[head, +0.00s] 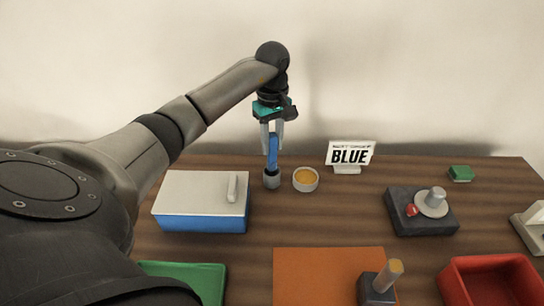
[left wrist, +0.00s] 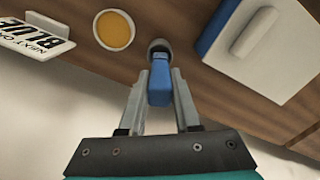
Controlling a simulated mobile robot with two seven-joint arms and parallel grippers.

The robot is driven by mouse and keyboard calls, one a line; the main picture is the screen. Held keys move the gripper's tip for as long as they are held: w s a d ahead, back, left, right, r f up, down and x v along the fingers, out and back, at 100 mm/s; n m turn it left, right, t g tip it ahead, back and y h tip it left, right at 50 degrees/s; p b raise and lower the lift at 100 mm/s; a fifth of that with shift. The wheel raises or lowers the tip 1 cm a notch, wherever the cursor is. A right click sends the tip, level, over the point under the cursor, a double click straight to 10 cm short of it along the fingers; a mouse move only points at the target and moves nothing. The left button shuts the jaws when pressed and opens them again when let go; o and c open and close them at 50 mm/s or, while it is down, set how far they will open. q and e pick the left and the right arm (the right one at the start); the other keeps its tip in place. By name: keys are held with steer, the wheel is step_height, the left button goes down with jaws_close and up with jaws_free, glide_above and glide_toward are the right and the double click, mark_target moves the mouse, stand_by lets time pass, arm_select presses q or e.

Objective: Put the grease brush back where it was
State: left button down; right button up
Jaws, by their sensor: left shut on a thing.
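The grease brush has a blue handle (head: 272,150) and stands upright in my left gripper (head: 272,137), which is shut on it. Its lower end meets a small grey cup (head: 272,180) at the back of the table; I cannot tell how deep it sits inside. In the left wrist view the blue handle (left wrist: 160,82) is between the fingers of my left gripper (left wrist: 159,80), with the grey cup (left wrist: 158,45) just beyond. The bristles are hidden. My right gripper is not in view.
A bowl of amber grease (head: 306,180) stands close right of the cup. A blue box with a white lid (head: 200,202) is close left. A "BLUE" sign (head: 349,156), a dark device (head: 420,211), an orange mat (head: 320,272), a green tray (head: 190,275) and a red bin (head: 490,262) surround them.

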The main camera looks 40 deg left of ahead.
mark_target(272, 158)
arm_select(q)
steer(key=shift+f, duration=2.65)
steer(key=shift+f+b, duration=0.15)
steer(key=shift+b, duration=0.2)
steer(key=c, duration=0.6)
jaws_free()
step_height(272, 158, up, 12)
steer(key=shift+r+p, duration=0.15)
steer(key=shift+p, duration=0.45)
